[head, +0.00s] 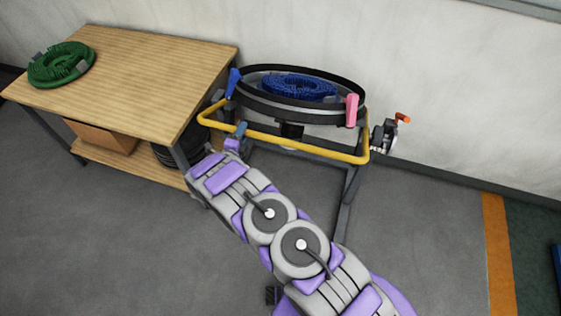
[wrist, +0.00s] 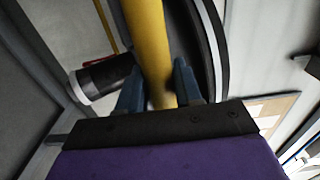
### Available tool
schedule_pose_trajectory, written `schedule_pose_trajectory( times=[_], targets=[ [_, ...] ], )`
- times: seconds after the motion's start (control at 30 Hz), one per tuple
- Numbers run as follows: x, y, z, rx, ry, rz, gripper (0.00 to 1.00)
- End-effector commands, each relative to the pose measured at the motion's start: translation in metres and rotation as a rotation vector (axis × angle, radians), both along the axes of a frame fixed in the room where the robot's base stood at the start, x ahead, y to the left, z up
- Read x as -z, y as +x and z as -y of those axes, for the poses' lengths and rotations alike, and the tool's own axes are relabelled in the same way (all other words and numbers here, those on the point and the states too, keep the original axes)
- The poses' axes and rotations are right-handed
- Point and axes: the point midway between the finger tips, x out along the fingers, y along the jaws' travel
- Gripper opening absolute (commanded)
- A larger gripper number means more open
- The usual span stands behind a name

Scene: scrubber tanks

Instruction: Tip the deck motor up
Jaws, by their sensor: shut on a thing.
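The deck is a round black-rimmed tub (head: 345,112) with a blue ring-shaped brush (head: 300,87) inside. It sits in a dark stand with a yellow bar (head: 300,145) curving around its front. A dark cylinder, perhaps the motor, hangs under the tub (head: 291,131); a black cylinder with a pale end (wrist: 103,78) shows in the wrist view. My gripper (head: 238,132) is at the bar's left front. In the wrist view its two blue-grey fingers (wrist: 155,82) lie on either side of the yellow bar (wrist: 147,35), shut on it.
A blue handle (head: 233,82) and a pink handle (head: 352,110) stand at the tub's sides. A wooden table (head: 150,70) at left carries a green ring brush (head: 62,65), with a cardboard box (head: 103,136) below. The wall is close behind; floor at right is clear.

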Motion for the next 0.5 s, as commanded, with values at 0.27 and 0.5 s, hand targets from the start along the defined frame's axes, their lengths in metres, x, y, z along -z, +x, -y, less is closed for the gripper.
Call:
schedule_pose_trajectory(
  times=[0.27,0.5],
  targets=[
    [-0.004,0.002,0.001,0.002,-0.001,0.002,0.04],
    [-0.027,0.020,0.007,0.001,0.000,0.002,0.04]
  ],
)
